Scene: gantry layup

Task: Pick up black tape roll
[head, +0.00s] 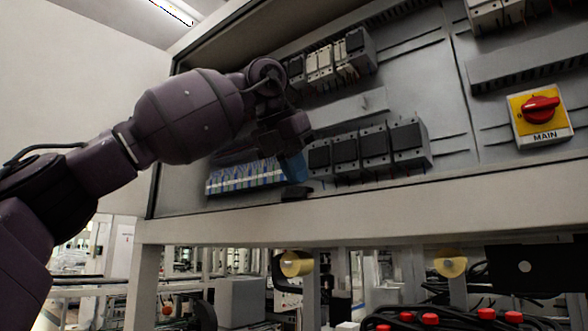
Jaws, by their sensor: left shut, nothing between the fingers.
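My left arm comes in from the left, and its gripper (291,163) is in front of the open cabinet's lower part. The gripper is shut and empty, pointing down. A small, flat black object (297,193) shows just below the fingertips at the cabinet's lower ledge. I cannot tell whether it is the black tape roll, and its shape is too small to make out. No other thing is clearly a black tape roll. My right gripper is not in view.
The cabinet holds black contactors (372,147), a blue-and-grey terminal strip (246,178) and a red MAIN switch (540,108). Its pale front ledge (400,204) runs across below. Under it are yellow round pieces (297,263) and several red-topped parts (430,318).

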